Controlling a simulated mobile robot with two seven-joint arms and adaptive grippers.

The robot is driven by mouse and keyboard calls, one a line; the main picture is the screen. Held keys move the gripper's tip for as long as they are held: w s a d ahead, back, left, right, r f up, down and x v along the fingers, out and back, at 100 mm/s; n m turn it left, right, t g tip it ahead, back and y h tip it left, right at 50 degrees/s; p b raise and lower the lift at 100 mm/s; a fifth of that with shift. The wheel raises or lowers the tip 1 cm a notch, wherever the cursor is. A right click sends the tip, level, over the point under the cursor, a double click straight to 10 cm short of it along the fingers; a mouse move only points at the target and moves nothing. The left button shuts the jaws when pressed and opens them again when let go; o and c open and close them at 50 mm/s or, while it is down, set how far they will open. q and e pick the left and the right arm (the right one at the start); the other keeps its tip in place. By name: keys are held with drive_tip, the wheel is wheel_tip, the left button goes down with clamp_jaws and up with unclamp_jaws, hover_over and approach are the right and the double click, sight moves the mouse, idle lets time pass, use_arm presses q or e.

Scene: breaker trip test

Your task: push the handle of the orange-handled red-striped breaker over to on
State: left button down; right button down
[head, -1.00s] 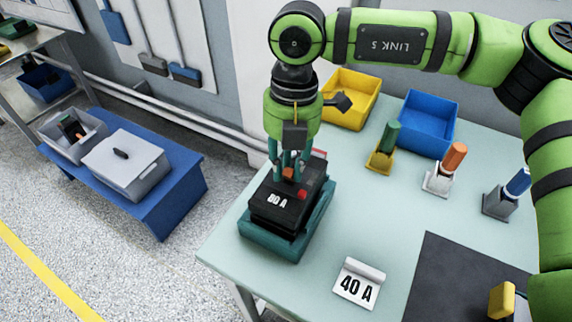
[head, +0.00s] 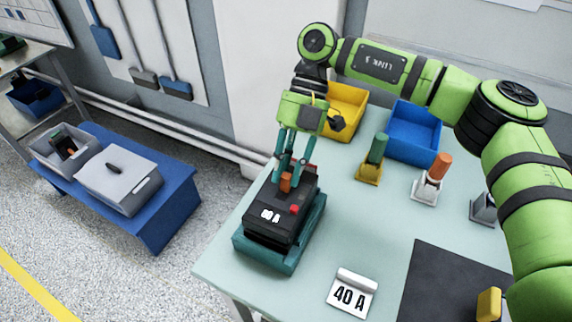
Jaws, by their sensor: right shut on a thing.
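The breaker (head: 262,226) is a black block marked 80 A, seated in a teal cradle (head: 257,257) at the near left of the table. A red strip (head: 312,167) shows at its far edge and a red button (head: 295,209) on its top. Its short orange handle (head: 286,184) stands up from the top face. My right gripper (head: 288,176) comes down from above with its teal fingers shut on the handle, partly hiding it. I cannot tell the handle's exact on or off position. My left gripper is not in view.
Yellow (head: 346,104) and blue (head: 413,130) bins stand at the back. Green-, orange- (head: 440,166) and blue-handled pieces stand to the right. A 40 A card (head: 350,296) and dark mat (head: 440,280) lie in front. Boxes sit on a blue bench (head: 160,225) at left.

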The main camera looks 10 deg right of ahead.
drive_tip(key=c, duration=1.2)
unclamp_jaws()
drive_tip(key=v, duration=1.2)
